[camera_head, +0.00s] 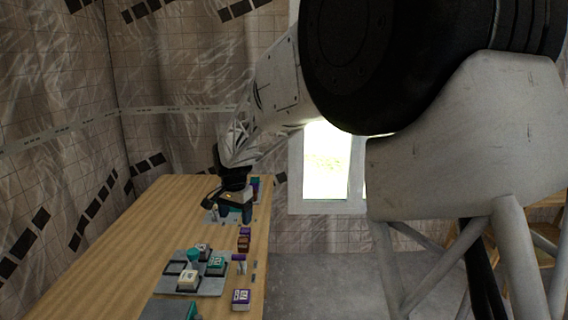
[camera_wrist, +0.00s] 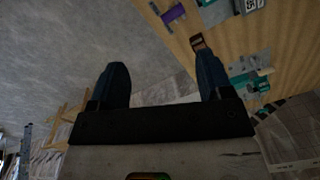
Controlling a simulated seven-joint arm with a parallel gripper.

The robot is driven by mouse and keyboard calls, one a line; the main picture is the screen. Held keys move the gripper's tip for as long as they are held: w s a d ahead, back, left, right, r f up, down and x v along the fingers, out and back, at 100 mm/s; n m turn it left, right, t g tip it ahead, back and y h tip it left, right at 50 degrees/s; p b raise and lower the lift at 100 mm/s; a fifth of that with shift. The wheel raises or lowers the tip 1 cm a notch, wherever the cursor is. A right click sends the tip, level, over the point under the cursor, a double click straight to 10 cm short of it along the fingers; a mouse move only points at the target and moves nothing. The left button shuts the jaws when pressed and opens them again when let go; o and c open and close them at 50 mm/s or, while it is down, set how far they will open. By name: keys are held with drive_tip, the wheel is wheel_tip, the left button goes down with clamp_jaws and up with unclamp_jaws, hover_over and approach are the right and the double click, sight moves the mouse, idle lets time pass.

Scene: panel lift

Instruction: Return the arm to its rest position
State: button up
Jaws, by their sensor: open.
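My gripper (camera_head: 232,210) is over the far part of the wooden table (camera_head: 142,238), near its right edge. In the wrist view my gripper (camera_wrist: 160,80) shows two dark blue fingers spread wide apart, with nothing between them. The floor and the table edge show beyond the fingers. In the head view, small items lie partly hidden behind and below the gripper, so I cannot tell its height above them. My arm reaches from the upper right down to the table.
A grey panel (camera_head: 205,287) on the table carries several white and teal blocks. A purple and white block (camera_head: 241,297) and a brown block (camera_head: 243,243) lie along the right edge. A teal-topped piece (camera_head: 168,310) is at the near edge. A bright window (camera_head: 327,165) is behind.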

drive_tip(key=s+d+r+n+t, duration=0.1)
drive_tip(key=s+d+r, duration=0.3)
drive_tip(key=s+d, duration=0.55)
drive_tip(key=s+d+r+n, duration=0.1)
drive_tip(key=s+d+r, duration=0.3)
drive_tip(key=s+d, duration=0.6)
drive_tip(key=s+d+f+n, duration=0.1)
drive_tip(key=s+d, duration=0.3)
drive_tip(key=s, duration=0.4)
drive_tip(key=s+d+f, duration=0.1)
drive_tip(key=s+d, duration=0.4)
drive_tip(key=s, duration=0.3)
drive_tip(key=s+d+f+n+t, duration=0.1)
drive_tip(key=s+d, duration=0.3)
drive_tip(key=s, duration=0.4)
drive_tip(key=shift+d+f+n, duration=0.15)
drive_tip(key=shift+f+n, duration=0.15)
drive_tip(key=shift+f, duration=0.2)
